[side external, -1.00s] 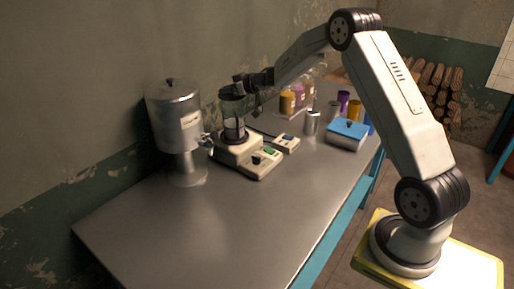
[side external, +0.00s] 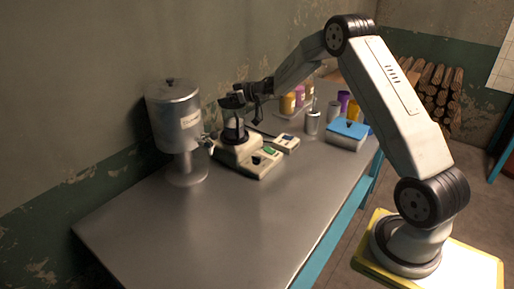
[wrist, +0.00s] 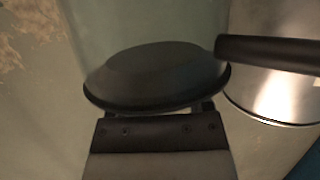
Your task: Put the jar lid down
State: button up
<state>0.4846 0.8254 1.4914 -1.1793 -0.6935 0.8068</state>
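The jar lid (wrist: 157,72) is a dark, round, domed disc with a flat rim. In the wrist view it lies directly in front of my gripper (wrist: 156,108), which appears shut on it; the lid hides the fingertips. In the side view my gripper (side external: 246,97) and the dark lid (side external: 231,101) are at the top of the clear jar (side external: 232,129). The jar stands on the cream machine (side external: 248,155). I cannot tell whether the lid touches the jar's rim.
A steel canister (side external: 175,115) on a stand is close on the left. A small device (side external: 285,143), a steel cup (side external: 312,122), a blue box (side external: 347,133) and coloured jars stand to the right. The front of the metal table (side external: 220,225) is clear.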

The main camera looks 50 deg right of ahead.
jog(key=shift+s, duration=0.1)
jog(key=v, duration=0.7)
jog(key=shift+s+r, duration=0.15)
jog(key=shift+s, duration=0.15)
jog(key=shift+a, duration=0.1)
dwell(0.6)
jog(key=s+a+f+g+h, duration=0.1)
jog(key=s+a+f+g, duration=0.1)
jog(key=s+a, duration=0.5)
jog(key=s+a+f+m+g, duration=0.1)
jog(key=s+a+f+g, duration=0.2)
jog(key=s, duration=0.8)
jog(key=s+a+f+m+g+h, duration=0.1)
jog(key=s+a+f+g, duration=0.1)
jog(key=s+a+g, duration=0.4)
jog(key=s+a, duration=0.3)
jog(key=a, duration=0.3)
jog(key=shift+s+f+h, duration=0.15)
jog(key=shift+f+h, duration=0.1)
jog(key=shift+h, duration=0.05)
jog(key=shift+o, duration=0.5)
jog(key=shift+a, duration=0.15)
